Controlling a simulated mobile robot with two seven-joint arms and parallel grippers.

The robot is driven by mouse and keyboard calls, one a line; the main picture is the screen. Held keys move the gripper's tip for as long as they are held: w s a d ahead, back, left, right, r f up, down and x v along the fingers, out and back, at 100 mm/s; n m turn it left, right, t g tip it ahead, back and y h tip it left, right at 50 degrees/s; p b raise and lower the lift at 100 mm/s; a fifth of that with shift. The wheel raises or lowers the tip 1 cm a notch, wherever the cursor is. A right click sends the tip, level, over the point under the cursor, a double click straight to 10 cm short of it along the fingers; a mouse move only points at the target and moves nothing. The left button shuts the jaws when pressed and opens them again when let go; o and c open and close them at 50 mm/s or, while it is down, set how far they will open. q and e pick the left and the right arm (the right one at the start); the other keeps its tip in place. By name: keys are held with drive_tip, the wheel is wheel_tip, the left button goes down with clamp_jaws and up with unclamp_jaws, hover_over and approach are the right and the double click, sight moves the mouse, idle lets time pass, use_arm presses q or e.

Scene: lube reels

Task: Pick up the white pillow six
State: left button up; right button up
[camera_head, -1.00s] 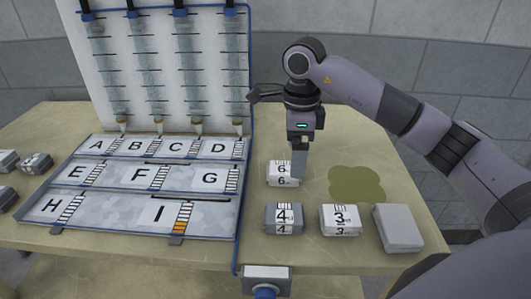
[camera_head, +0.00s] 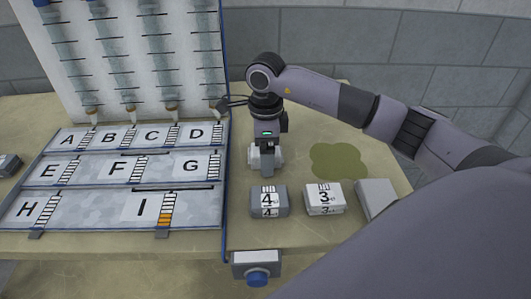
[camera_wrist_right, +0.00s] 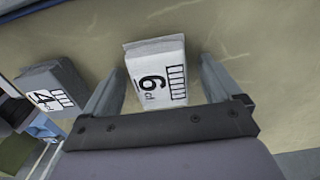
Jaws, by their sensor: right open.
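The white pillow six (camera_wrist_right: 157,72) lies on the tan table, its black 6 facing up in the right wrist view. In the head view only a little of the white pillow (camera_head: 253,158) shows behind my right gripper (camera_head: 266,168), which hides its label. My right gripper (camera_wrist_right: 162,68) is open, with one finger on each side of the pillow. A narrow strip of table shows beside the right-hand finger; whether either finger touches the pillow I cannot tell. My left gripper is out of view.
A grey pillow four (camera_head: 269,201), a white pillow three (camera_head: 324,198) and a plain grey block (camera_head: 376,198) stand in front. The lettered board (camera_head: 110,205) is to the left. A green patch (camera_head: 340,160) marks the table at right.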

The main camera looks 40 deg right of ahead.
drive_tip(key=shift+c, duration=0.3)
drive_tip(key=c, duration=1)
drive_tip(key=shift+r, duration=0.1)
wheel_tip(320, 180, up, 20)
drive_tip(key=shift+f+p, duration=0.1)
drive_tip(key=shift+p, duration=0.6)
